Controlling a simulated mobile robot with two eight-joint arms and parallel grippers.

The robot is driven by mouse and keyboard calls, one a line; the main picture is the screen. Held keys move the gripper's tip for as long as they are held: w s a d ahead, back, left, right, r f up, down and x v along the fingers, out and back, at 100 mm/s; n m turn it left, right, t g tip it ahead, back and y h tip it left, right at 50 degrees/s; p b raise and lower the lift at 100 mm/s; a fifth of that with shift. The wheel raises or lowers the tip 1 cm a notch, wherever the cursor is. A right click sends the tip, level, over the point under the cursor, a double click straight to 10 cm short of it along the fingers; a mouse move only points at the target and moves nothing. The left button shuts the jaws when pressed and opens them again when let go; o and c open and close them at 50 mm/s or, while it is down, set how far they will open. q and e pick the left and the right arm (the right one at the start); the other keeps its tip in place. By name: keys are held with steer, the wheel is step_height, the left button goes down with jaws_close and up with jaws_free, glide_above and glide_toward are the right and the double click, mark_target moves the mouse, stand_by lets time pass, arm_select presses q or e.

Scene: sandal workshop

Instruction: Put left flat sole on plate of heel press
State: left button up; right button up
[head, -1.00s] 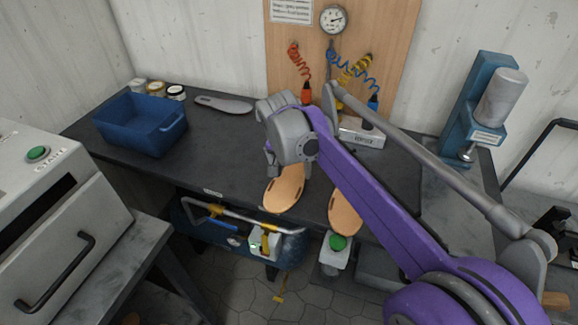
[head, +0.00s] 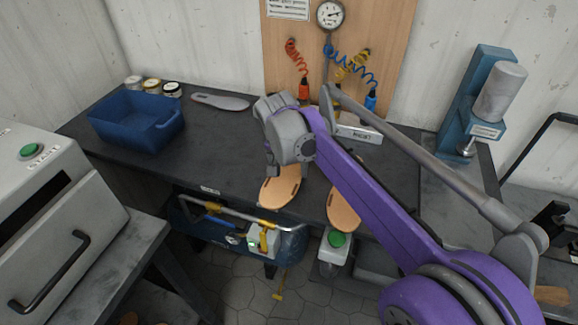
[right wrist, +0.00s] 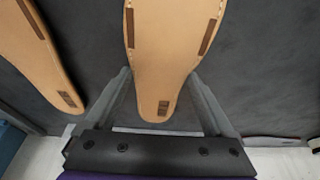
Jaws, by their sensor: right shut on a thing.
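Two tan flat soles lie side by side at the front edge of the dark bench. The left one (head: 281,187) has its near end toward the front edge, and my right gripper (right wrist: 153,103) is shut on its narrow end. The other sole (head: 340,207) is partly behind my purple arm; it also shows at the left of the right wrist view (right wrist: 37,50), apart from the fingers. A blue press with a grey cylinder (head: 500,92), seemingly the heel press, stands at the right; its plate is not clear. My left gripper is out of view.
A blue bin (head: 138,122), several small jars (head: 152,86) and a grey insole (head: 220,102) are at the back left. A grey START machine (head: 45,220) stands left. The bench's left middle is clear.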

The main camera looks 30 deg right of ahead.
steer(key=shift+s+a+r+p, duration=0.3)
steer(key=shift+a+r+p, duration=0.15)
steer(key=shift+r, duration=0.15)
steer(key=shift+s+a+r+p, duration=0.3)
steer(key=shift+r+p, duration=0.15)
steer(key=shift+r, duration=0.1)
steer(key=shift+s+f, duration=0.1)
